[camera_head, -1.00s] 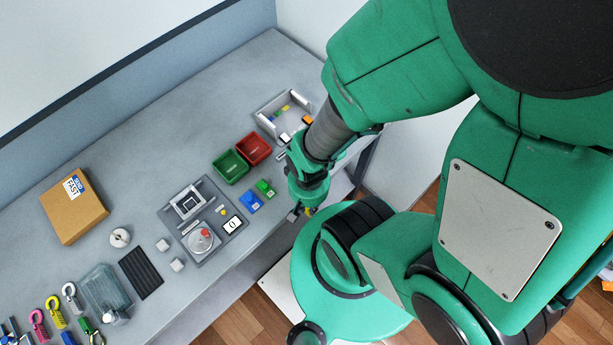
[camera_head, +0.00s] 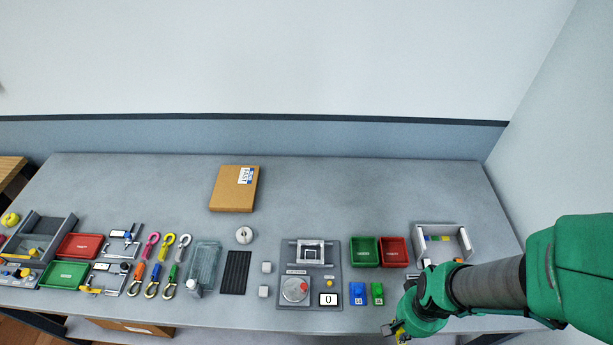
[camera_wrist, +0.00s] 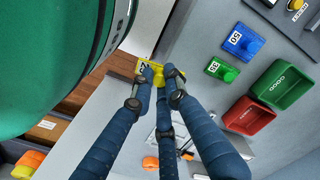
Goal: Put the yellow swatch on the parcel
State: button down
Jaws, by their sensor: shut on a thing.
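The yellow swatch (camera_wrist: 155,78) is between the fingertips of my gripper (camera_wrist: 160,73) in the wrist view, with a small dark-and-white label at one end. The fingers cover part of it. The parcel (camera_head: 230,192), a brown box with a white and blue label, lies flat toward the back of the bench, left of centre, well away from my gripper.
A grey scale station (camera_head: 331,287), green (camera_head: 364,239) and red (camera_head: 393,240) bins, and blue (camera_head: 357,301) and green (camera_head: 377,300) weights lie between. Several coloured hooks (camera_head: 152,290) and a clear box (camera_head: 204,255) stand left. The back strip around the parcel is clear.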

jog(key=w+a+r+n+p, duration=0.25)
jog(key=w+a, duration=0.25)
jog(key=w, duration=0.4)
jog(key=w+a+r+n+p, duration=0.1)
jog(key=w+a+n, duration=0.35)
jog(key=w, duration=0.35)
jog(key=w+a+r+n+p, duration=0.1)
jog(key=w+a+r+n, duration=0.1)
jog(key=w+a, duration=0.55)
jog(key=w+a+f+n+p, duration=0.1)
jog(key=w+a+n, duration=0.3)
jog(key=a, duration=0.9)
jog(key=w+a+f+n+p, duration=0.2)
jog(key=w+a, duration=0.6)
jog(key=a, duration=0.5)
jog(key=shift+w+f+n+p, duration=0.2)
jog(key=shift+n+p, duration=0.55)
jog(key=shift+n, duration=0.25)
jog(key=shift+w, duration=0.1)
jog(key=p, duration=0.1)
send_over(242, 191)
jog(key=shift+w+a+f, duration=0.1)
jog(key=shift+f, duration=0.65)
jog(key=shift+f, duration=0.15)
jog(key=shift+f+p, duration=0.45)
jog(key=shift+f, duration=1.15)
